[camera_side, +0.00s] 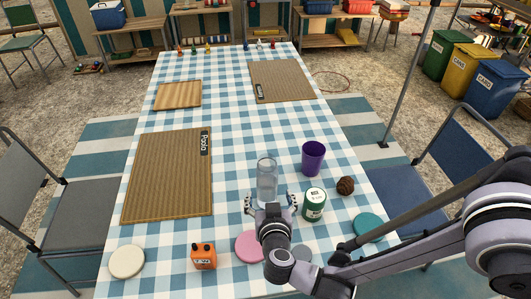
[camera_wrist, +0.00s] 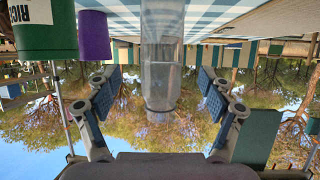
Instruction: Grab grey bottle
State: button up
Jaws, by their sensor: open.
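The grey bottle (camera_side: 266,172) is clear, greyish and upright on the blue-and-white checked table, near its front middle. My gripper (camera_side: 270,204) is low over the table on the near side of the bottle, with its two fingers spread. In the wrist view, which is upside down, the bottle (camera_wrist: 162,60) stands centred between the open fingers of the gripper (camera_wrist: 160,88), with a visible gap on each side. I cannot tell how far the bottle reaches in between the fingertips. Its lower part is partly hidden by my gripper in the side view.
A green tin (camera_side: 314,204) stands close to the right of my gripper, with a purple cup (camera_side: 313,158) behind it and a brown ball (camera_side: 346,186) beside it. A pink disc (camera_side: 249,246) and an orange box (camera_side: 203,256) lie nearer. A woven mat (camera_side: 165,180) covers the left.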

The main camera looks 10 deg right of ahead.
aim_at(268, 188)
jog(key=shift+r+x, duration=0.2)
jog(key=shift+x, duration=3.3)
jog(key=shift+a, duration=0.1)
jog(key=c, duration=1.5)
